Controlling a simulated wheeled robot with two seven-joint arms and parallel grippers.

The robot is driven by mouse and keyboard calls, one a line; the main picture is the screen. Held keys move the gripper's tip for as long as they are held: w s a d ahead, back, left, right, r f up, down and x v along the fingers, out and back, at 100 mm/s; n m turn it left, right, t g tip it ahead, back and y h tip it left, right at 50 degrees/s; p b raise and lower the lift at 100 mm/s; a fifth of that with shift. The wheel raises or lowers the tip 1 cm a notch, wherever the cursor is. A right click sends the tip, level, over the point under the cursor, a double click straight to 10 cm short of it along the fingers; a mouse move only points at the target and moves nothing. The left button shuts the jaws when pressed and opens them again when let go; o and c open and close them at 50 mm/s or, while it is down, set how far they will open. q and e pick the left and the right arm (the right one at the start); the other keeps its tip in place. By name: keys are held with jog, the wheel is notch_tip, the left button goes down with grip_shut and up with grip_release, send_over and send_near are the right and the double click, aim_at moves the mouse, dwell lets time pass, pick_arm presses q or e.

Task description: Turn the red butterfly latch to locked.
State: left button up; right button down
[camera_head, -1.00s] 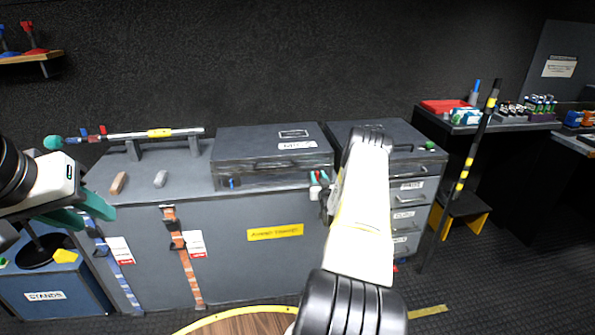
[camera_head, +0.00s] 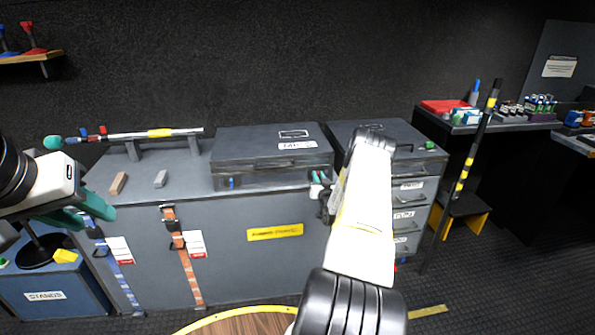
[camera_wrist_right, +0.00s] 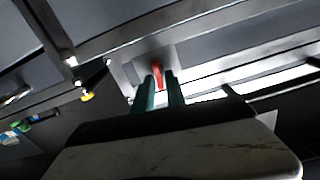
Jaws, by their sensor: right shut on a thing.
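The red butterfly latch (camera_wrist_right: 157,72) is on the front of the grey case (camera_head: 270,150), at the front's right end. In the right wrist view it stands between the two teal fingertips of my right gripper (camera_wrist_right: 161,86), which is shut on it. In the head view my right gripper (camera_head: 318,178) is at the case's right front corner, and the forearm and fingers hide most of the latch. A blue latch (camera_head: 232,182) shows at the left of the same front. My left gripper (camera_head: 80,212) hangs at the left edge, away from the case; its opening is unclear.
The case stands on a grey cabinet (camera_head: 270,265) with a tan block (camera_head: 118,183), a grey block (camera_head: 160,179) and a pole on holders (camera_head: 150,135). A second case (camera_head: 385,137) is close on the right, above drawers. A striped pole (camera_head: 470,165) leans farther right.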

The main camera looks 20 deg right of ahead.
jog(key=shift+s+d+f+m, duration=0.1)
jog(key=shift+d+f+m, duration=0.1)
jog(key=shift+m, duration=2.55)
jog(key=shift+d+f+m, duration=0.1)
jog(key=shift+f+m, duration=0.05)
jog(key=shift+m, duration=2.65)
jog(key=shift+s+d+f+m, duration=0.1)
jog(key=shift+d+f+m, duration=0.1)
jog(key=shift+m, duration=2.55)
jog(key=c, duration=1.6)
grip_release()
jog(key=shift+o, duration=0.2)
jog(key=shift+w, duration=0.1)
jog(key=shift+a, duration=0.1)
jog(key=v, duration=0.8)
